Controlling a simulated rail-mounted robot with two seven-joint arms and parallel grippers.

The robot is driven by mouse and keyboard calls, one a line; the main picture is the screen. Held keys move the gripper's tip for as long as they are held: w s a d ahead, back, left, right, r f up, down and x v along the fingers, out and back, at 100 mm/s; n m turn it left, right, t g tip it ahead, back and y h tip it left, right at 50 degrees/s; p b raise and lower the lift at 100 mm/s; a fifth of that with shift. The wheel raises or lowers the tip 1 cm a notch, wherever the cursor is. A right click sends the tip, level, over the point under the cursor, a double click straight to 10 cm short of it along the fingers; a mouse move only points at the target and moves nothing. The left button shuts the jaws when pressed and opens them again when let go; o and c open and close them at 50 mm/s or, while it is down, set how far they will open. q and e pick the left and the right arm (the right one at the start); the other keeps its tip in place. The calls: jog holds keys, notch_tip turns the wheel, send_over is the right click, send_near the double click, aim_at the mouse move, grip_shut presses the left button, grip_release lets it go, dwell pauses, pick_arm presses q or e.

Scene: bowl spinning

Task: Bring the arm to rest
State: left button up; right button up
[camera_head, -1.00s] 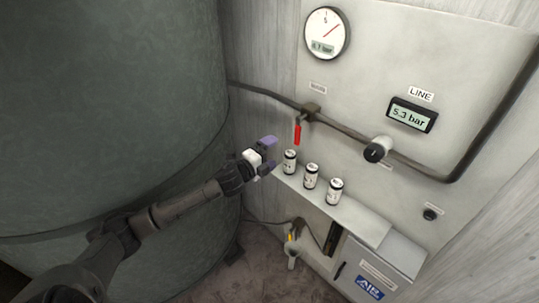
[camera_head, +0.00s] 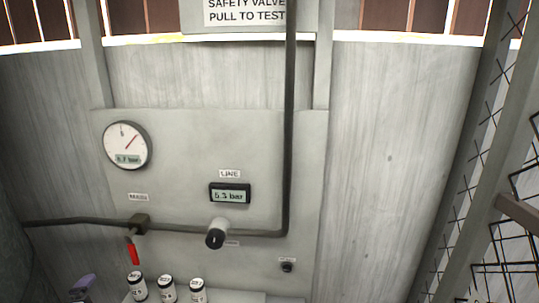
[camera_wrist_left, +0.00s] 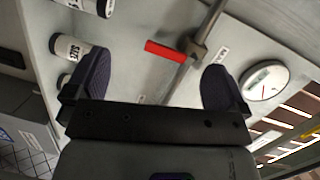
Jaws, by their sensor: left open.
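My left gripper shows at the bottom left edge of the head view, only a purple fingertip and part of the hand. In the left wrist view my left gripper (camera_wrist_left: 158,90) is open, its two dark purple fingers wide apart with nothing between them. Beyond the fingers a red valve handle (camera_wrist_left: 166,52) shows on a pipe; the handle also shows in the head view (camera_head: 134,253), hanging down. The gripper is apart from it. My right gripper is in neither view.
Several white canisters (camera_head: 168,290) stand on a shelf (camera_head: 250,297) below the panel. A round gauge (camera_head: 126,146), a LINE display (camera_head: 230,194) and a black-and-white knob (camera_head: 216,234) are on the panel. A wire mesh (camera_head: 500,215) stands at the right.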

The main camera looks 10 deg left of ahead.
pick_arm(q)
jog(key=s+d+f+n+g+h, duration=0.2)
jog(key=s+d+f+n+g, duration=0.3)
jog(key=s+d, duration=0.6)
jog(key=s+d+f+n+g+h, duration=0.1)
jog(key=s+d+f+n+g, duration=0.15)
jog(key=s+d+f, duration=0.65)
jog(key=s+d+f+n+g+h, duration=0.25)
jog(key=s+d+f+g, duration=0.2)
jog(key=s+d, duration=0.85)
notch_tip(320, 180, up, 20)
jog(key=a+p, duration=0.1)
jog(key=p, duration=1.8)
jog(key=shift+s+n, duration=0.4)
jog(key=shift+s, duration=0.05)
